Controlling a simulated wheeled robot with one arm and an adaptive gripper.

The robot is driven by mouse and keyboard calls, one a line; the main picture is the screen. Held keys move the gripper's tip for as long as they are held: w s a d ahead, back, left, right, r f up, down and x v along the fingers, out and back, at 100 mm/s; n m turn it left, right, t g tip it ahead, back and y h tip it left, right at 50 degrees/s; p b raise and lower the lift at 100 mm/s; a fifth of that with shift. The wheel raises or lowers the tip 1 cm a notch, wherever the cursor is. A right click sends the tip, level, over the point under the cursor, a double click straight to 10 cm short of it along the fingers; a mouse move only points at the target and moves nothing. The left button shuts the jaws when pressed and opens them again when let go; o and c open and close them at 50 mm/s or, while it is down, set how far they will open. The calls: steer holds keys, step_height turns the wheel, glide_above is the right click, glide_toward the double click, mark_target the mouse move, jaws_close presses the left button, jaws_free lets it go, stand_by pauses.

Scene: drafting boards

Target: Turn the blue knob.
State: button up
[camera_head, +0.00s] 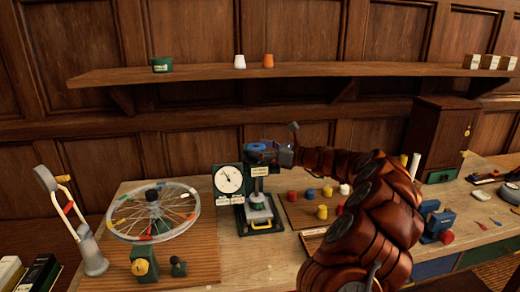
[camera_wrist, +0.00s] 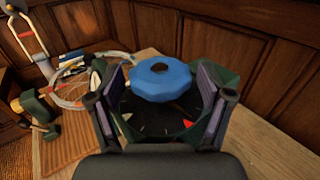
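The blue knob (camera_wrist: 162,80) has a scalloped rim and a dark centre. In the wrist view it sits between the two fingers of my gripper (camera_wrist: 161,92), which is open with a narrow gap showing on each side. In the head view the knob (camera_head: 256,147) tops a small dark green press stand (camera_head: 259,208), partly covered by my gripper (camera_head: 270,152). Whether the pads are level with the knob's rim is hard to tell.
A white dial gauge (camera_head: 229,180) stands just left of the press. A spoked wheel (camera_head: 154,212) lies farther left. A board with red and yellow knobs (camera_head: 322,212) is to the right. A wooden shelf (camera_head: 290,70) runs along the wall above.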

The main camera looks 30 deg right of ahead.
steer(key=c, duration=0.8)
steer(key=shift+c, duration=0.2)
steer(key=shift+r, duration=0.1)
steer(key=shift+a+m+h, duration=0.1)
steer(key=shift+m+h, duration=0.2)
steer(key=shift+h, duration=0.1)
steer(key=shift+m+t+h+b, duration=0.3)
steer(key=shift+m+t+h, duration=0.2)
steer(key=shift+t+h, duration=0.15)
steer(key=o, duration=1.1)
steer(key=shift+o, duration=0.2)
steer(key=shift+s, duration=0.15)
